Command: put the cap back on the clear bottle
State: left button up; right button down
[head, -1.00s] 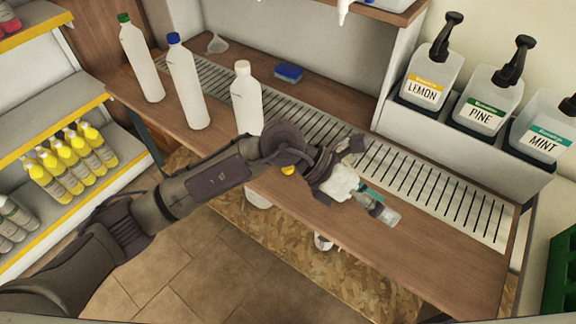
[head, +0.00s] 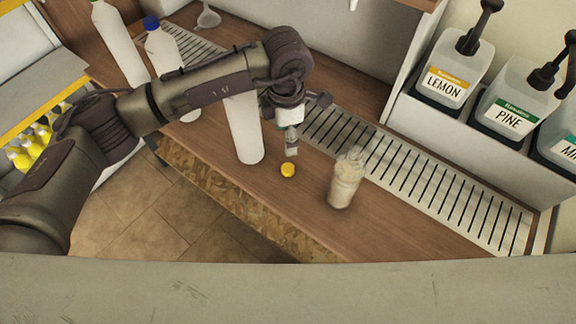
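The clear bottle (head: 346,182) stands upright on the wooden counter, right of my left gripper. It holds pale, cream-coloured contents, and no coloured cap shows on its top. A small yellow cap (head: 287,170) lies on the counter to the left of the clear bottle. My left gripper (head: 291,152) points down just above and behind the yellow cap, and seems apart from it. Its fingers are seen edge-on, so their opening cannot be told. My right gripper is not in view.
A tall white bottle (head: 246,135) stands close left of the cap, its top hidden by my arm. White bottles with blue (head: 163,50) and green caps stand farther left. A slotted drain strip (head: 420,175) runs behind. Labelled pump dispensers (head: 455,75) stand at the right.

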pick_arm(q)
jog(key=b, duration=0.3)
send_over(288, 168)
notch_tip(288, 168, down, 6)
jog(key=shift+a, duration=0.15)
notch_tip(288, 168, down, 3)
jog(key=shift+r+b, duration=0.2)
jog(key=shift+b, duration=0.45)
jog(key=shift+w+f, duration=0.1)
jog(key=shift+f, duration=0.05)
jog(key=f+b, duration=0.2)
jog(key=f, duration=0.3)
jog(key=shift+d, duration=0.2)
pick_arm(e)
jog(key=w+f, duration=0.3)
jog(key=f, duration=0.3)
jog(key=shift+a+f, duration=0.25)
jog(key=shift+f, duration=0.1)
pick_arm(q)
jog(key=c, duration=0.8)
